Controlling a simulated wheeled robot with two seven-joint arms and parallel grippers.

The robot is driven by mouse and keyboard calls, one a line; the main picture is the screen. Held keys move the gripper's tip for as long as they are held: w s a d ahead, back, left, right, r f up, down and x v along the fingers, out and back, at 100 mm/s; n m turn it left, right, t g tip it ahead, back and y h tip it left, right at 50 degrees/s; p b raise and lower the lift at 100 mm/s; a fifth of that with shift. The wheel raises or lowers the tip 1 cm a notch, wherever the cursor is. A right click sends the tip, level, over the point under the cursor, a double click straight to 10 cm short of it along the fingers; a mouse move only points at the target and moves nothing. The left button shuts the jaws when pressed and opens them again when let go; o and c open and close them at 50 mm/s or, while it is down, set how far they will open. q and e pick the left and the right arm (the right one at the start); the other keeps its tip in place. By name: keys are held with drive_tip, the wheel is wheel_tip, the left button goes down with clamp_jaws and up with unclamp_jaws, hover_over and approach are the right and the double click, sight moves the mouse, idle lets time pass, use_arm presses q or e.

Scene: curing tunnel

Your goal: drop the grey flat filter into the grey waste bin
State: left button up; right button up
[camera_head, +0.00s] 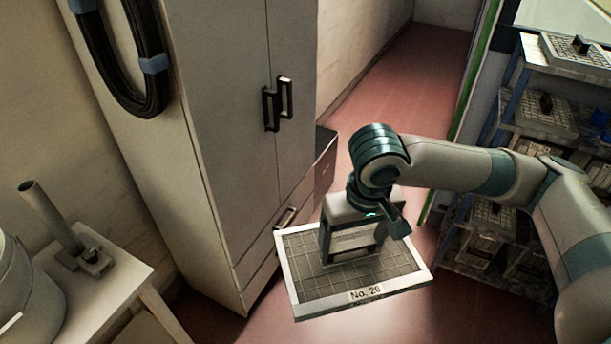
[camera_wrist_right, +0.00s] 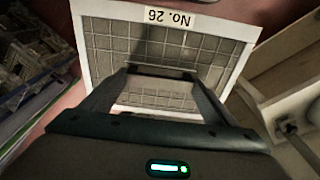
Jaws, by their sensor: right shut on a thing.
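The grey flat filter (camera_head: 300,277) has a light frame, a grid face and a label reading "No. 26". My right gripper (camera_head: 350,255) is shut on it and holds it up in front of the cabinet, above the red floor. In the right wrist view the filter (camera_wrist_right: 215,72) lies beyond the fingers of the right gripper (camera_wrist_right: 160,75), with its label upside down at the top. I cannot make out the grey waste bin for certain in these frames. My left gripper does not show.
A tall cabinet (camera_head: 225,110) with dark handles stands behind the filter. A small white table (camera_head: 110,285) is at the lower left, with a pipe-like piece (camera_head: 50,215) on it. A shelf rack (camera_head: 510,130) with several filters stands at the right. Red floor (camera_head: 415,75) runs between.

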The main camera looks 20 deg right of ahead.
drive_tip(key=shift+f, duration=0.1)
drive_tip(key=s+f, duration=0.4)
drive_tip(key=f, duration=1)
drive_tip(key=shift+f, duration=0.35)
drive_tip(key=shift+w, duration=0.15)
